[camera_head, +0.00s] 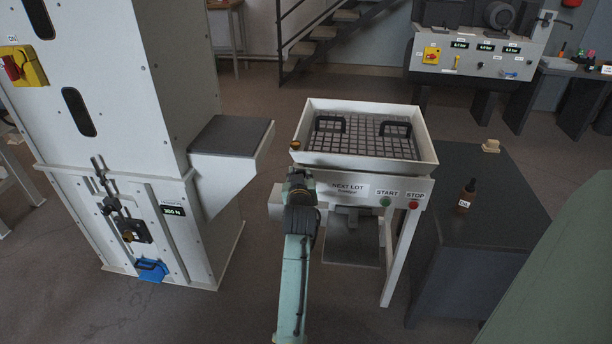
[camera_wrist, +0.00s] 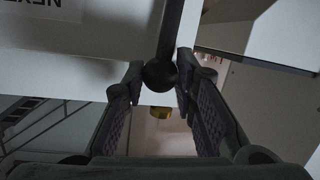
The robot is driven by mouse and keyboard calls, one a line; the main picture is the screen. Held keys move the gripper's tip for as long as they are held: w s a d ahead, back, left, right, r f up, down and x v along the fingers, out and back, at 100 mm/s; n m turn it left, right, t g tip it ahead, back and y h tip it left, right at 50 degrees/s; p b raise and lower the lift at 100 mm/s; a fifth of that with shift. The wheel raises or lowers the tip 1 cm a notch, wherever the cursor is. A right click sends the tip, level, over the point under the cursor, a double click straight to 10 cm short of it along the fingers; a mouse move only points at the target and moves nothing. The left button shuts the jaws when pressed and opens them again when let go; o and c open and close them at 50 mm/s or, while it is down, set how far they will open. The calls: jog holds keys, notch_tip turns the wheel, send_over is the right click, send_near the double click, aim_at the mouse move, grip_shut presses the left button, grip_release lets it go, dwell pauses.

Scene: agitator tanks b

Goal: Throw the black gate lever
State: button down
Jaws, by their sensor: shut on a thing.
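The black gate lever (camera_wrist: 170,30) shows in the wrist view as a dark shaft ending in a round black ball knob (camera_wrist: 160,76). It stands out against the white body of the station marked "NEXT LOT" (camera_head: 347,187). My gripper (camera_wrist: 160,72) has its fingertips on either side of the knob and is shut on it. In the head view my gripper (camera_head: 299,178) is at the left front of that station, below its tray. My own arm hides the lever there.
A white tray with a grid (camera_head: 365,160) and two black handles tops the station. START (camera_head: 386,201) and STOP (camera_head: 413,204) buttons sit to the right of my gripper. A tall white machine (camera_head: 165,80) stands left, a dark bench (camera_head: 480,220) right.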

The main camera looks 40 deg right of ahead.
jog(key=shift+w+a, duration=0.15)
jog(key=shift+w, duration=0.05)
dwell(0.4)
jog(key=c, duration=1.3)
grip_release()
jog(key=v, duration=1.2)
